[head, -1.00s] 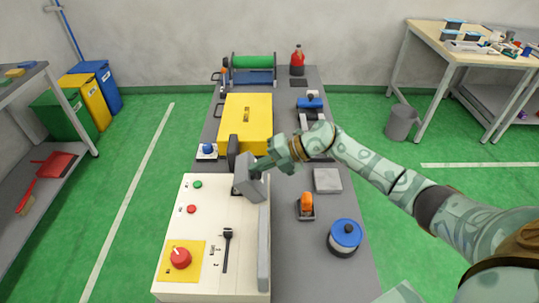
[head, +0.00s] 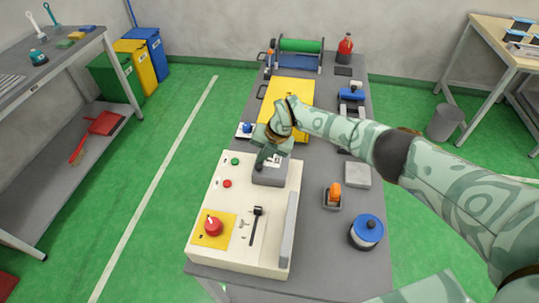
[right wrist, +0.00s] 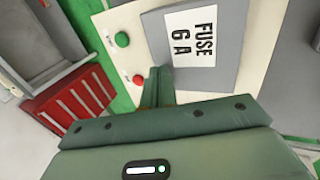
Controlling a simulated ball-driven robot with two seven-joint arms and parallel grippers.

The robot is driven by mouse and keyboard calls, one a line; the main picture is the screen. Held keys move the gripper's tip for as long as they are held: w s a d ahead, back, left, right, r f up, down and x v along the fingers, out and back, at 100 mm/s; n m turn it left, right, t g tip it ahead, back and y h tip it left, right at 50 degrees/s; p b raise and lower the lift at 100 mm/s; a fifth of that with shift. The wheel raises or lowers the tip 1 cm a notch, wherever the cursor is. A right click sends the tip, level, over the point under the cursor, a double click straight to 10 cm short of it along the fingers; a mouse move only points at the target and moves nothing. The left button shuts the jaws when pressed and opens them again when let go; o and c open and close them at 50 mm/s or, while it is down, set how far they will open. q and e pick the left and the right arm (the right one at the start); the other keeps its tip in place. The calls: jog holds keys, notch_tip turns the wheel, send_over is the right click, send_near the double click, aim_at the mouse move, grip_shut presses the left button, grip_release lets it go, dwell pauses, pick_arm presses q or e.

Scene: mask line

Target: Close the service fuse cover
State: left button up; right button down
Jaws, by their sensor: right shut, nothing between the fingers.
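The grey service fuse cover (head: 270,179) lies over the far right part of the cream control panel (head: 208,245), its "FUSE 6 A" label facing up. It looks flat, but I cannot tell whether it is fully seated. My right gripper (head: 262,160) is shut and empty at the cover's far left part, partly hiding it. In the right wrist view, the shut fingertips (right wrist: 160,72) overlap the edge of the cover (right wrist: 218,70) beside the label; contact is unclear. My left gripper is not in view.
A yellow case (head: 300,93) stands behind.

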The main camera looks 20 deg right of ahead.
jog(key=shift+w+a+f+b, duration=0.25)
jog(key=shift+a+f+b, duration=0.2)
jog(key=shift+a+f, duration=0.1)
jog(key=shift+f, duration=0.1)
jog(key=shift+s, duration=0.1)
